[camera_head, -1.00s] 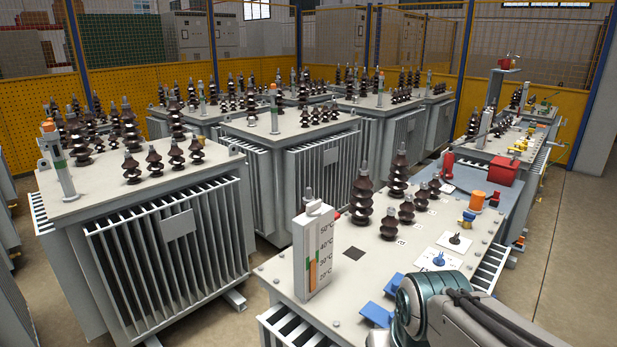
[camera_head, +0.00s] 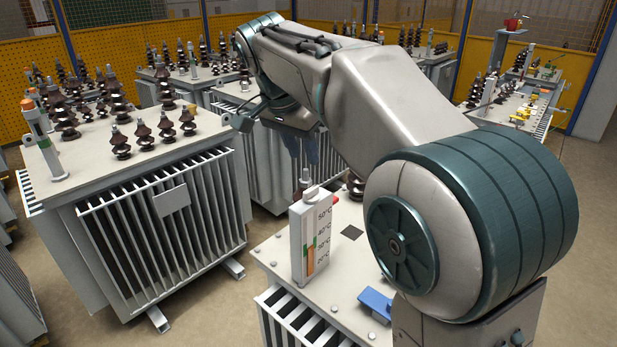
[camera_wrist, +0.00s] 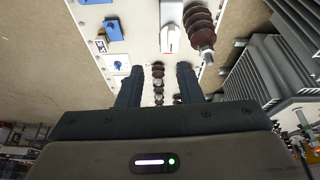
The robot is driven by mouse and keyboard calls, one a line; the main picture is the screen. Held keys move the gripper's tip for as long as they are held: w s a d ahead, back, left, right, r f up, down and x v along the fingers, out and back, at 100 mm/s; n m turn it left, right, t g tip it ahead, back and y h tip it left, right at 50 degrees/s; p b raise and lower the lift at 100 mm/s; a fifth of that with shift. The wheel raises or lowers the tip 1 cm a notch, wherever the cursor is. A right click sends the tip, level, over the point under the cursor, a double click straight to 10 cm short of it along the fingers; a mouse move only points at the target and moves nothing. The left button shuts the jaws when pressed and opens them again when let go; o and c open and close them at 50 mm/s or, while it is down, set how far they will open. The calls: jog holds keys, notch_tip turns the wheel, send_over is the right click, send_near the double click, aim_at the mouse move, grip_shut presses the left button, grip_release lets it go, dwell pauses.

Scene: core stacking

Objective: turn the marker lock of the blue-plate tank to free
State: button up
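The blue-plate tank (camera_head: 270,257) is the near grey transformer. A blue plate (camera_head: 376,304) shows on its front right, and blue plates (camera_wrist: 113,30) show in the wrist view. A white temperature gauge (camera_head: 310,240) with a green and orange column stands upright at its front left. A small red part shows at the gauge's right side; I cannot tell if it is the marker lock. My gripper (camera_head: 303,152) hangs above and behind the gauge. In the wrist view its fingers (camera_wrist: 158,72) are apart with nothing held. The gauge appears beyond them (camera_wrist: 170,30).
Brown ribbed insulators (camera_wrist: 200,25) stand on this tank. A blue knob (camera_wrist: 121,65) sits on a white plate. A finned transformer (camera_head: 160,225) with insulators stands to the left. My arm hides much of the tank's right side.

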aim_at(311, 188)
jog(key=shift+m, duration=0.4)
jog(key=x, duration=0.4)
jog(key=w+a+x, duration=0.1)
jog(key=x, duration=0.7)
jog(key=shift+w+a, duration=0.15)
jog(key=shift+w, duration=0.15)
grip_shut()
